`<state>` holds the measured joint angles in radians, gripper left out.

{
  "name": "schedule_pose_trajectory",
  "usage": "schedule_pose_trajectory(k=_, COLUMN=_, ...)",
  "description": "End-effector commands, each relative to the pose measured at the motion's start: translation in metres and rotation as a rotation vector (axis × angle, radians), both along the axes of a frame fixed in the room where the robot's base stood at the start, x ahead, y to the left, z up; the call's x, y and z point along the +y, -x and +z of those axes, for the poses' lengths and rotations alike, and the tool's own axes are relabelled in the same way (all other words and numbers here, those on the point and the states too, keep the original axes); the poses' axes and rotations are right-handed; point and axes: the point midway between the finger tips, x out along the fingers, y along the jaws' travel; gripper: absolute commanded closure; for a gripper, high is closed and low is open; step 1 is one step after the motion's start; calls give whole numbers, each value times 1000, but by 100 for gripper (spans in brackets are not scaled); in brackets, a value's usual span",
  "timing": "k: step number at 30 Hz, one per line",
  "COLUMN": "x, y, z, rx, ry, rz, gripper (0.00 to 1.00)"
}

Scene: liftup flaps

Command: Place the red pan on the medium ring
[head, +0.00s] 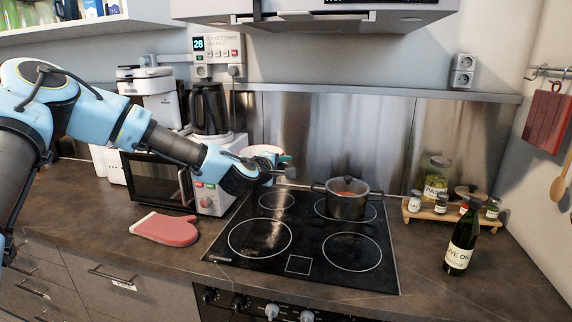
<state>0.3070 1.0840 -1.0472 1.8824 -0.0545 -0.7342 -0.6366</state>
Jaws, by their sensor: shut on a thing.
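My gripper (279,168) is at the end of the blue arm, above the back left of the black cooktop (303,236). A pale, round vessel with a reddish rim (262,150) shows just behind it, partly hidden by the wrist. It looks like the red pan, held above the cooktop; its handle and the exact grip are too small to make out. The cooktop has a small ring (277,201) at back left, larger rings at front left (260,238) and front right (352,252), and one at back right (330,214) under a dark pot (347,204).
The dark pot has side handles and reddish contents. A spice rack (440,214) and an olive oil bottle (461,244) stand to the right. A red oven mitt (165,229) lies to the left, before a microwave (155,183). The range hood (320,10) overhangs; both front rings are clear.

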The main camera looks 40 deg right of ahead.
Motion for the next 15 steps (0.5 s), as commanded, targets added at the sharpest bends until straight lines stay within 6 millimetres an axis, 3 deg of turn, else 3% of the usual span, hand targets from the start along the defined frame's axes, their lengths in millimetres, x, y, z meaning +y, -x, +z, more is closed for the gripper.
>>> schedule_pose_trajectory(k=15, x=82, y=-22, z=-25, rx=-4, ry=0, rz=155, gripper=100)
